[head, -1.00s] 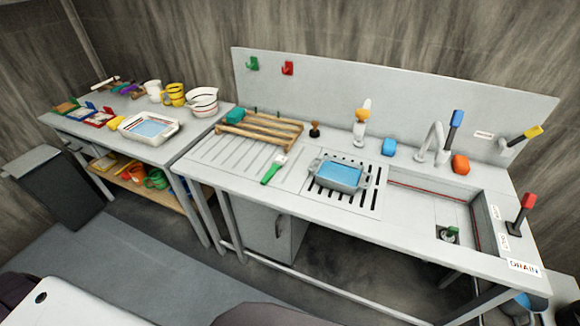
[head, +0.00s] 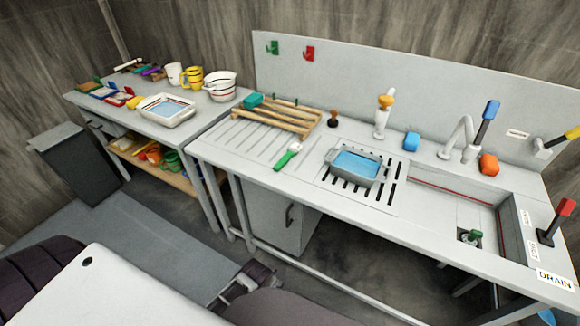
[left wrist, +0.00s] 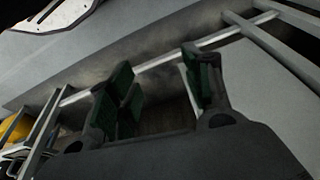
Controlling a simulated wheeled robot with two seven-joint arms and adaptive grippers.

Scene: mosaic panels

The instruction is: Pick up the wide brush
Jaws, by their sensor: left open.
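A brush with a green handle and a pale head (head: 288,155) lies on the ribbed drainboard of the sink bench, left of the grey basin. It looks like the wide brush, but its width is hard to judge from here. My left gripper (left wrist: 158,72) is open and empty in the left wrist view, with dark green pads and floor and bench legs behind it. In the head view, gripper parts (head: 248,284) show low over the floor in front of the bench, well below the brush. My right gripper is not seen.
The grey basin (head: 357,167) with blue inside stands right of the brush. A wooden rack (head: 278,117) stands behind it. The sink (head: 460,215) and taps are at right. A left table (head: 140,120) holds a white tray, mugs and bowls. The drainboard's front is clear.

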